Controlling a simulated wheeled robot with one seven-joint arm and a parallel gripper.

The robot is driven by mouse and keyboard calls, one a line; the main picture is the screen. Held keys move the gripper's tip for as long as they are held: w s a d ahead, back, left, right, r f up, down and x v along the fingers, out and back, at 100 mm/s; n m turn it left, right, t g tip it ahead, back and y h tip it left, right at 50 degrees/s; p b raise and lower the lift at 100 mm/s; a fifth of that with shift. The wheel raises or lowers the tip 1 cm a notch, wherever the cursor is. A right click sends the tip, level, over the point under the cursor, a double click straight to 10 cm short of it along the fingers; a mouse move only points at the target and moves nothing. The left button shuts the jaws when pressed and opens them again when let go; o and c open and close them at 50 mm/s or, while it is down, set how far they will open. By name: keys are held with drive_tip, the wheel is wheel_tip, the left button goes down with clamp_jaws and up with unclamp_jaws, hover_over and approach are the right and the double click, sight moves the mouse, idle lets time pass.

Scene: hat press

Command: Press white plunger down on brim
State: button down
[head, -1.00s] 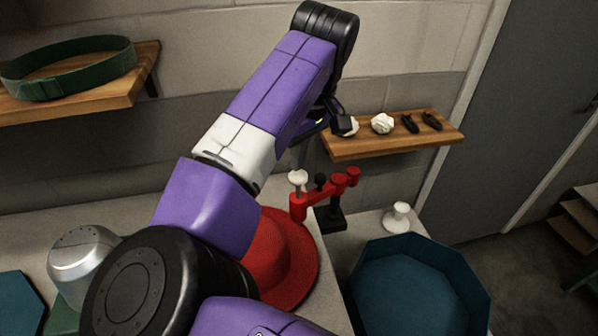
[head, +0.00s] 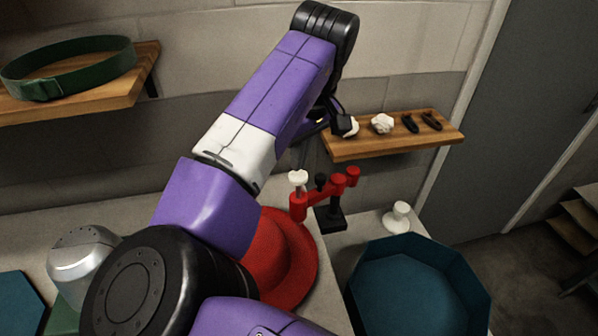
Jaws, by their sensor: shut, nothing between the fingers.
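The white plunger (head: 298,177) stands upright at the left end of a red press arm (head: 318,194), its white knob and part of its stem showing above the red holder. The red hat (head: 291,268) lies below it on the counter, with its brim (head: 309,285) showing on the right; my arm hides its left part. My gripper (head: 302,151) is partly hidden behind my forearm, pointing down just above the plunger knob. It is shut and holds nothing. I cannot tell whether it touches the knob.
A white knobbed piece (head: 397,217) stands right of the black press base (head: 329,219). A teal octagonal tray (head: 372,310) is at front right. Wall shelf (head: 365,148) holds small white and black items. A silver dome (head: 84,262) is at left.

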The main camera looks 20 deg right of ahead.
sight(300, 175)
drive_tip(key=shift+f+b, duration=0.7)
drive_tip(key=shift+f, duration=1.4)
drive_tip(key=shift+f+b, duration=0.4)
drive_tip(key=shift+f, duration=0.4)
drive_tip(key=shift+s+f, duration=0.15)
drive_tip(key=shift+f, duration=0.2)
idle(0.7)
wheel_tip(300, 175, up, 12)
drive_tip(key=p, duration=1)
drive_tip(key=shift+f+p, duration=0.25)
drive_tip(key=shift+p, duration=0.15)
